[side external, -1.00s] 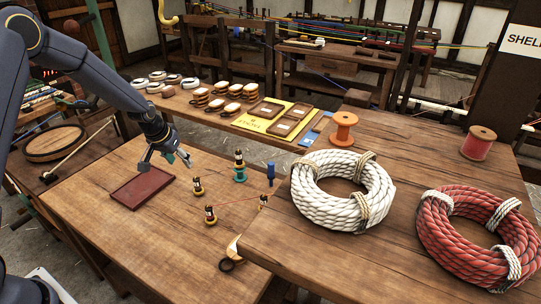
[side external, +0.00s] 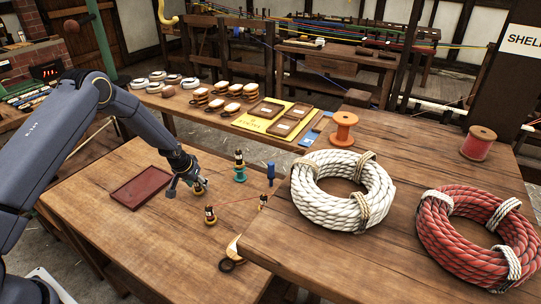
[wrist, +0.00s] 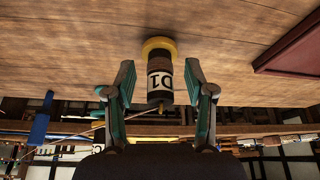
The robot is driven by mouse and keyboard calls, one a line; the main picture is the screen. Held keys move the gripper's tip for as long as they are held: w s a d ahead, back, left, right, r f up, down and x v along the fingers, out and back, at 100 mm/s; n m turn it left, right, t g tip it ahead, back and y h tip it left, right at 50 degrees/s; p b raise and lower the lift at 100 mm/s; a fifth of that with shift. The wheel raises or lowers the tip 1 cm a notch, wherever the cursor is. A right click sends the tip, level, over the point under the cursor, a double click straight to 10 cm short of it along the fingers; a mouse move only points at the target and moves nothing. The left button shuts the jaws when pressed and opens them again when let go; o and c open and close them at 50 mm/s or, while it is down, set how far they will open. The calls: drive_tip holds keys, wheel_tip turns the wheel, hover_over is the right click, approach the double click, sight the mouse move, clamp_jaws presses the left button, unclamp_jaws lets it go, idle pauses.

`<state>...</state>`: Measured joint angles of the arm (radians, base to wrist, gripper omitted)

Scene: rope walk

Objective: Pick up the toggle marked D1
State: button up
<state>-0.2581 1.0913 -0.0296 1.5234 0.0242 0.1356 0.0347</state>
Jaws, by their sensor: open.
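The toggle marked D1 (wrist: 159,83) has a dark body, a white label and a yellow round base. In the wrist view it shows between my gripper's two fingers (wrist: 159,76), with a gap on each side. The fingers are open and hold nothing. In the side view my gripper (side external: 182,187) is low over the wooden table, just left of a yellow-based toggle (side external: 201,189) that it partly hides; this appears to be D1. I cannot tell exactly how far the fingertips reach around it.
A blue peg (side external: 271,172) stands to the right. An empty red tray (side external: 141,188) lies to the left. A white rope coil (side external: 343,210) lies on the right-hand table.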

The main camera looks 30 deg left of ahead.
clamp_jaws()
idle(0.5)
